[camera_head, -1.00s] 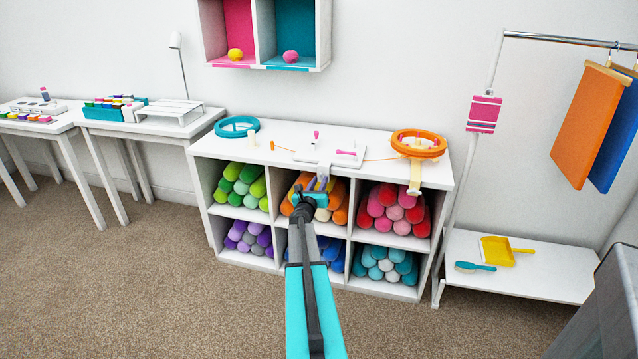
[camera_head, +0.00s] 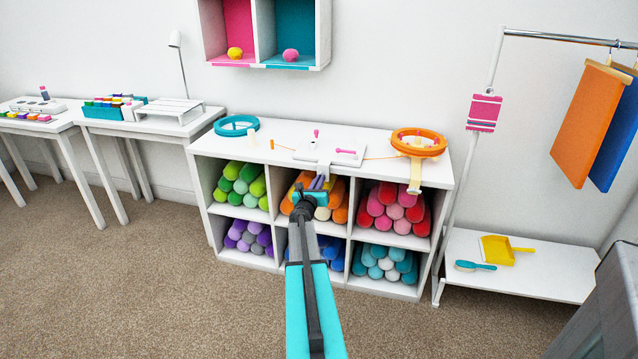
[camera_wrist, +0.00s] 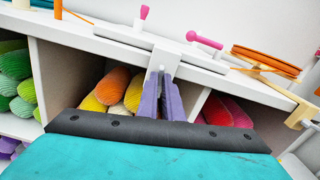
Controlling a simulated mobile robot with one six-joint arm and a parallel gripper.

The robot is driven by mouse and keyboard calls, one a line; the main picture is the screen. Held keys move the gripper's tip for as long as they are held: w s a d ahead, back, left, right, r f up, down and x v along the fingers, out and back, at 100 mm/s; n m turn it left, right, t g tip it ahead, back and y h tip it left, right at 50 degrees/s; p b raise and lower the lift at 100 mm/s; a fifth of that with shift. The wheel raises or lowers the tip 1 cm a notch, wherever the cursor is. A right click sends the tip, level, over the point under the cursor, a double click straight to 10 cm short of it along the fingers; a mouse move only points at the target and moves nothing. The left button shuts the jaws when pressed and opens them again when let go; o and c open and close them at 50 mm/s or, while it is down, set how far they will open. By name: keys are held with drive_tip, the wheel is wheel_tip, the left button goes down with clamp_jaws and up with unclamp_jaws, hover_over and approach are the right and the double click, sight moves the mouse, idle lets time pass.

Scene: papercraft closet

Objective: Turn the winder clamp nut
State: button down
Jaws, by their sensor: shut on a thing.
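The winder (camera_head: 330,155) is a flat white board with a pink peg and a pink handle on top of the white cube shelf. Its white clamp (camera_wrist: 164,55) hangs over the shelf's front edge; it also shows in the head view (camera_head: 323,170). My gripper (camera_wrist: 161,82) is just below the clamp, in front of the shelf. Its two purple fingers point up at the clamp's lower end and are shut on the clamp nut, which is mostly hidden between them. In the head view, my gripper (camera_head: 318,183) stands before the upper middle cubby.
Yarn rolls fill the cubbies; orange ones (camera_head: 340,213) lie close behind my gripper. An orange ring (camera_head: 418,138) on a pale bracket is right of the winder, a teal ring (camera_head: 236,125) left. An orange strand crosses the top. The carpet in front is clear.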

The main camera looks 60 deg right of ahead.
drive_tip(key=shift+s+f+m+b, duration=0.15)
drive_tip(key=shift+m+b, duration=0.25)
drive_tip(key=shift+b, duration=0.5)
drive_tip(key=shift+s+d+f+m+b, duration=0.1)
drive_tip(key=shift+s+m+b, duration=0.05)
drive_tip(key=shift+m+b, duration=5.55)
drive_tip(key=shift+s+f+m+b, duration=0.15)
drive_tip(key=shift+m+b, duration=3.65)
drive_tip(key=shift+b, duration=3.75)
drive_tip(key=shift+r, duration=0.1)
drive_tip(key=c, duration=1.9)
unclamp_jaws()
